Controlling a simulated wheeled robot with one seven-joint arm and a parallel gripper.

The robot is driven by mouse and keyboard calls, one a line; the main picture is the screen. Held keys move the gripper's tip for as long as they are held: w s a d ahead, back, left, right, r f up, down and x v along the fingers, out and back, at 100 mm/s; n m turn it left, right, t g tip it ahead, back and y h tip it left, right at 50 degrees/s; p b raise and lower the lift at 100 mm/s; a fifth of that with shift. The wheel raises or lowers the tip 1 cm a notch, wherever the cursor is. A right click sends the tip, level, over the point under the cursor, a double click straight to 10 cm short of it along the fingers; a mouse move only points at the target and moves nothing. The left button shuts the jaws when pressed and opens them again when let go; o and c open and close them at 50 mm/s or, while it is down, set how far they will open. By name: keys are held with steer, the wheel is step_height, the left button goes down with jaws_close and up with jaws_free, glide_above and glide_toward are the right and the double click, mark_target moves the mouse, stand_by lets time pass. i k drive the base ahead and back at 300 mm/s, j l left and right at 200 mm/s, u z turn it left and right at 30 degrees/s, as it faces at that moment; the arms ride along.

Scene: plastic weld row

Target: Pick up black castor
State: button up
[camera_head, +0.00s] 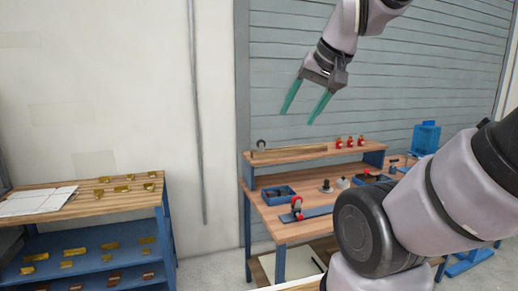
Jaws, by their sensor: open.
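My gripper (299,116) is open and empty, with two green fingers pointing down. It shows above the workbench, in front of the grey slatted shutter, well apart from the objects. A small dark item with a paler base (326,186) stands on the bench's lower top and may be the black castor; it is too small to be sure. A dark rounded item (261,143) also sits at the left end of the raised shelf, its kind unclear.
The wooden workbench (284,229) holds a blue bin (279,196), a red clamp (297,207) on a blue strip and a pale round item (343,183). Several red items (350,142) stand on its shelf. My arm hides the bench's right part. A blue rack (95,240) with brass pieces stands left.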

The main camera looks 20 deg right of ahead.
mark_target(261, 144)
steer(key=i+l+z, duration=0.1)
steer(key=i+z, duration=0.15)
steer(key=i, duration=0.8)
